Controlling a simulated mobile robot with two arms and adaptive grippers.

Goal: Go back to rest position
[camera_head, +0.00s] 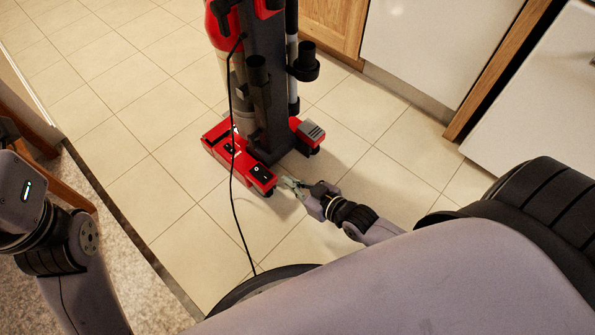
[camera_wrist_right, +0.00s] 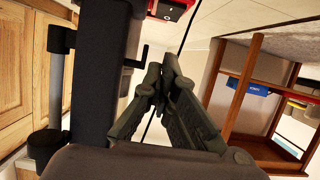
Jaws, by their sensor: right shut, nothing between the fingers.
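My right gripper (camera_head: 290,184) reaches low over the tiled floor, right beside the base of a red and black upright vacuum cleaner (camera_head: 262,100). In the right wrist view my right gripper (camera_wrist_right: 160,78) has its fingers together, with nothing between them. The vacuum's dark body (camera_wrist_right: 103,70) stands close to the left of the fingers there. I cannot tell whether the gripper touches it. My left arm (camera_head: 75,255) shows at the left edge of the head view; its gripper is not clearly visible.
A thin black cord (camera_head: 233,170) hangs past the vacuum down to the floor. Wooden cabinets (camera_head: 325,25) and white appliances (camera_head: 435,45) line the back right. Wooden furniture (camera_head: 42,148) stands at the left. Tiled floor (camera_head: 110,110) left of the vacuum is clear.

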